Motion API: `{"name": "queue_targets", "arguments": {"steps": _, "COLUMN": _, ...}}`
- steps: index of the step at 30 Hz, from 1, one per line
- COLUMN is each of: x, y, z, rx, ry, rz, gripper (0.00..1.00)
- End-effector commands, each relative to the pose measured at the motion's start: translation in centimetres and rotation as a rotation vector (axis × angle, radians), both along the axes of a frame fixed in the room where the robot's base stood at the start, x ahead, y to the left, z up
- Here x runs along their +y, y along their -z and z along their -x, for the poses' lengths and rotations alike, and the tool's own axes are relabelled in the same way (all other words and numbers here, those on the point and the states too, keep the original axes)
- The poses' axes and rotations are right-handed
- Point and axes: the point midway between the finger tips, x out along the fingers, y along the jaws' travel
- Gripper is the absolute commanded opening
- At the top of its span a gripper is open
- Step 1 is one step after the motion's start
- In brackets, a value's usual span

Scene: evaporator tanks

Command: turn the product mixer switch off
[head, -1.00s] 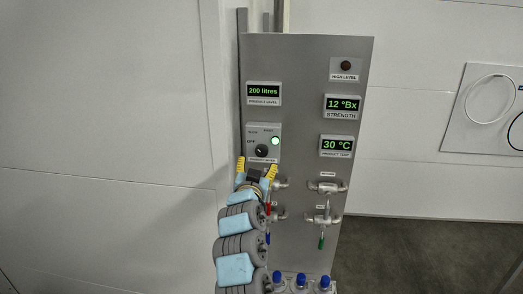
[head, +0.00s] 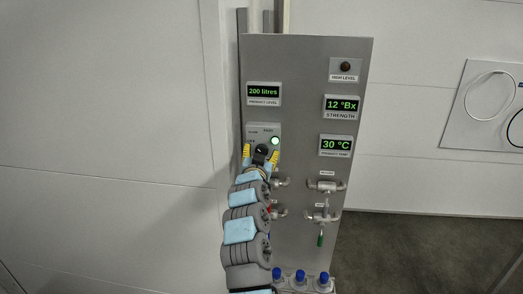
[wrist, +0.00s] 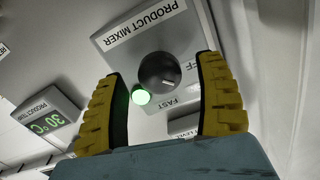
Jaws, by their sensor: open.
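The product mixer switch is a round dark knob (wrist: 158,70) on a grey plate (wrist: 125,45). In the wrist view the plate appears upside down. The knob's white mark points between the OFF and FAST lettering. A green lamp (wrist: 140,96) beside the knob is lit; it also shows in the head view (head: 275,141). My gripper (wrist: 163,68) is open, its yellow-padded fingers apart on either side of the knob in that view. I cannot tell whether they touch it. In the head view my gripper (head: 261,149) covers the knob and the lower plate.
The product level display (head: 263,92) is above the switch. The strength display (head: 341,106), temperature display (head: 337,145) and high level lamp (head: 345,66) are on the right. Valves (head: 326,185) and blue-capped bottles (head: 299,276) are lower down. A white wall is at the left.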

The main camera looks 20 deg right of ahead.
Motion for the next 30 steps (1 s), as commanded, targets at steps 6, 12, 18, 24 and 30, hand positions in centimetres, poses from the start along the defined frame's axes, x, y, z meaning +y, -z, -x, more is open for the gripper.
{"name": "queue_targets", "arguments": {"steps": 6, "x": -0.5, "y": 0.2, "z": -1.0, "rx": 0.006, "ry": 0.001, "rz": -0.001, "gripper": 0.71}}
{"name": "queue_targets", "arguments": {"steps": 12, "x": -0.6, "y": 0.2, "z": -1.3, "rx": 0.004, "ry": -0.002, "rz": 0.0, "gripper": 0.71}}
{"name": "queue_targets", "arguments": {"steps": 18, "x": -0.6, "y": 0.2, "z": -1.4, "rx": 0.004, "ry": -0.002, "rz": 0.0, "gripper": 0.71}}
{"name": "queue_targets", "arguments": {"steps": 24, "x": -0.6, "y": 0.2, "z": -1.4, "rx": 0.004, "ry": -0.001, "rz": 0.0, "gripper": 0.42}}
{"name": "queue_targets", "arguments": {"steps": 30, "x": -0.6, "y": 0.2, "z": -1.4, "rx": 0.004, "ry": -0.001, "rz": 0.0, "gripper": 0.06}}
